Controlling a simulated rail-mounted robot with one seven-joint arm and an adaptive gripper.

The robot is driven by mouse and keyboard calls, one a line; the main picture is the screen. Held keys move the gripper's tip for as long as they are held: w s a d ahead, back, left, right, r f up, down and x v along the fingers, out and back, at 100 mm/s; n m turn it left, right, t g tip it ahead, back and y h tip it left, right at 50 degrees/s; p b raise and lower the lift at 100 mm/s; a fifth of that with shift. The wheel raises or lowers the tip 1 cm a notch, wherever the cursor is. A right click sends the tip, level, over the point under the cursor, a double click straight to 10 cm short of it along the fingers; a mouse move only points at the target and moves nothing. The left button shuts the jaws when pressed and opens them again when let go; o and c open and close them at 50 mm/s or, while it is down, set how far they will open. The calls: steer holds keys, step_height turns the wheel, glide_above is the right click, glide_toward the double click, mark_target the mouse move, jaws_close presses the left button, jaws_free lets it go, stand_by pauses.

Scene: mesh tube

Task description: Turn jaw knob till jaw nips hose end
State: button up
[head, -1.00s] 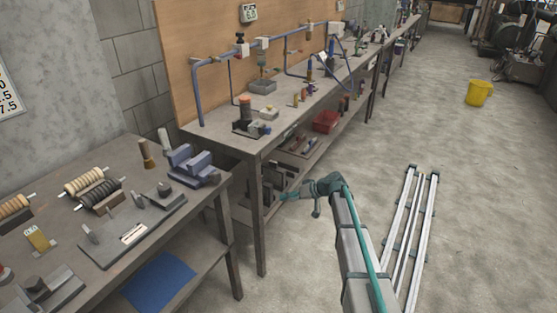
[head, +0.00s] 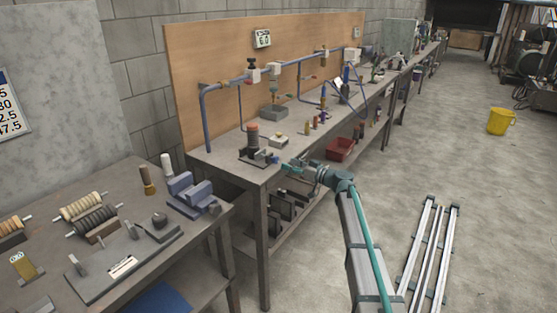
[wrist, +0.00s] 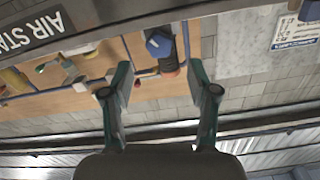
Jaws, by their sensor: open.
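A small fixture with a dark upright cylinder and orange top (head: 252,138) stands at the near corner of the long bench (head: 205,158). In the wrist view, which is upside down, a blue knob-like part (wrist: 158,42) and the orange-brown top (wrist: 170,67) show beyond the fingers. I take the blue part for the jaw knob. My gripper (head: 285,167) is just right of the fixture by the bench's front edge. In the wrist view my gripper (wrist: 160,75) is open, with nothing between its fingers. The jaw and hose end cannot be told apart at this size.
A blue pipe (head: 226,86) runs above the bench. A bench with a blue vise (head: 190,190) is nearer left. Open floor (head: 440,150) lies right.

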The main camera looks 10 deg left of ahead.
mark_target(277, 160)
steer(key=p+x, duration=0.1)
steer(key=x, duration=0.5)
jaws_close()
stand_by(0.3)
steer(key=shift+b, duration=0.3)
steer(key=shift+f+m+b, duration=0.2)
steer(key=shift+m+b, duration=0.6)
steer(key=shift+b, duration=0.15)
steer(key=shift+w+r+m+b, duration=0.1)
steer(key=shift+r+m+b, duration=0.05)
steer(key=shift+m+b, duration=1.75)
steer(key=shift+m+p, duration=0.35)
steer(key=shift+m, duration=0.05)
